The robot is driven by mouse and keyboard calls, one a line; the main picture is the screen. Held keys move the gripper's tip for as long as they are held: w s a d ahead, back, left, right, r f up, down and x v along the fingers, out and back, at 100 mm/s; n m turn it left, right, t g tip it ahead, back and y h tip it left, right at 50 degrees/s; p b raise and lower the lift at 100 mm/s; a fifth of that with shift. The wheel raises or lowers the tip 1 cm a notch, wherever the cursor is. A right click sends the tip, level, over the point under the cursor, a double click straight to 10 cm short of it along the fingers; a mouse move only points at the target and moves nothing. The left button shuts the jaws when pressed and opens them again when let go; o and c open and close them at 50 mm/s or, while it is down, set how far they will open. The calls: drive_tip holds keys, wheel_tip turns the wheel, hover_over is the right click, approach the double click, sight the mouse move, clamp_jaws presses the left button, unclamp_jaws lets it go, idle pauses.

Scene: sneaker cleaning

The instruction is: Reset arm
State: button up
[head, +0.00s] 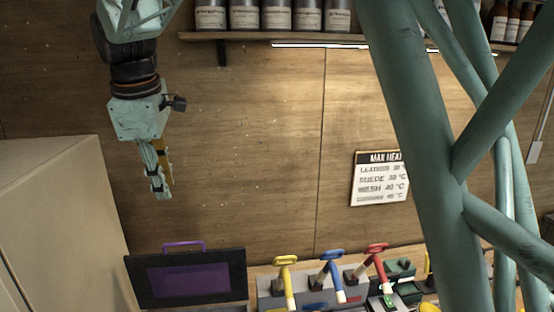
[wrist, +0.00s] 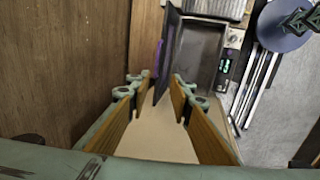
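My gripper (head: 163,194) hangs in the air at the left of the head view, pointing down in front of the wooden wall. In the wrist view its two fingers (wrist: 158,98) stand apart with nothing held between them. A dark door with a purple window (head: 188,282) and a purple handle (head: 184,246) stands upright below the gripper in the head view. In the wrist view the door (wrist: 172,40) shows nearly edge-on, past the fingertips, beside an open grey box (wrist: 201,52) with a small green display (wrist: 224,66). I cannot tell whether the gripper touches it.
A beige cabinet (head: 60,215) stands at the left. Yellow, blue and red handled tools (head: 331,273) stand in holders at the bottom. A shelf of jars (head: 275,35) and a heat sign (head: 380,178) are on the wall. Green struts of mine cross the right. The wall's middle is clear.

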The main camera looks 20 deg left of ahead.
drive_tip(key=shift+s+a+r, duration=0.1)
drive_tip(key=shift+s+r, duration=0.2)
drive_tip(key=shift+r, duration=0.15)
